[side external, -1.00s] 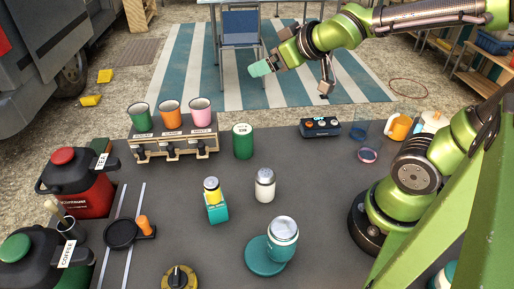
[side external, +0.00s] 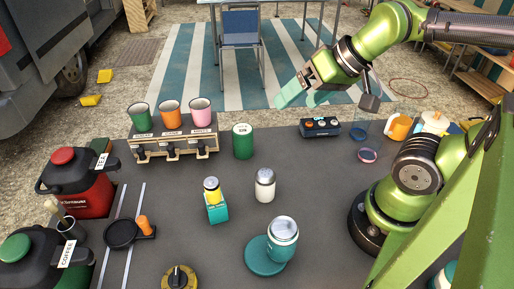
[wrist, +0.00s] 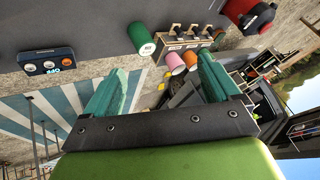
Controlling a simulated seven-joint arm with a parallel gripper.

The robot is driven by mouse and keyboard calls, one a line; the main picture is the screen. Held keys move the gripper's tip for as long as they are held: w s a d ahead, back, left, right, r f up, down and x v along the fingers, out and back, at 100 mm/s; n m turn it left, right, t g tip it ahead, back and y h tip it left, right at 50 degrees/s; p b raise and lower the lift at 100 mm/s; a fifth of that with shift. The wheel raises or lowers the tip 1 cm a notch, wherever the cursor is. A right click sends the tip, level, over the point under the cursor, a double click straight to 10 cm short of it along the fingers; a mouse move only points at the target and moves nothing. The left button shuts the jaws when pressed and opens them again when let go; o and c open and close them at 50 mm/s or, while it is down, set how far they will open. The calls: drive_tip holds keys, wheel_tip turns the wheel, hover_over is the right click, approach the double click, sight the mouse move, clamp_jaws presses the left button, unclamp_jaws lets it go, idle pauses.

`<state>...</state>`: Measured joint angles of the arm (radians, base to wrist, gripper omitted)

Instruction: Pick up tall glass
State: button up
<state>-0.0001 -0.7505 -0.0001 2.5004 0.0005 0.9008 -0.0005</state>
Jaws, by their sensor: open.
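A clear bluish glass (side external: 359,131) stands near the back right of the dark table, faint against the background. A second clear glass with a pink ring (side external: 367,156) is just in front of it. I cannot tell surely which is the taller. My gripper (side external: 302,99), with teal fingers, is open and empty in the air beyond the table's back edge, left of the glasses and apart from them. In the wrist view my gripper (wrist: 162,80) has its fingers spread with nothing held between them. Neither glass can be made out in the wrist view.
A green can (side external: 243,141) and a cup rack (side external: 174,146) stand further left.

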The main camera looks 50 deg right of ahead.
idle(0.5)
drive_tip(key=m+g+h, duration=0.2)
drive_tip(key=m+g, duration=0.5)
drive_tip(key=m, duration=1.6)
hover_over(360, 127)
drive_tip(key=d, duration=0.3)
wheel_tip(360, 127, down, 8)
drive_tip(key=f, duration=0.7)
drive_tip(key=w+f, duration=0.1)
drive_tip(key=f, duration=0.2)
drive_tip(key=shift+f, duration=0.4)
drive_tip(key=f, duration=0.4)
drive_tip(key=shift+s+a+f, duration=0.1)
drive_tip(key=shift+s+a, duration=0.1)
drive_tip(key=shift+s, duration=0.05)
drive_tip(key=shift+f, duration=0.55)
drive_tip(key=c, duration=1.2)
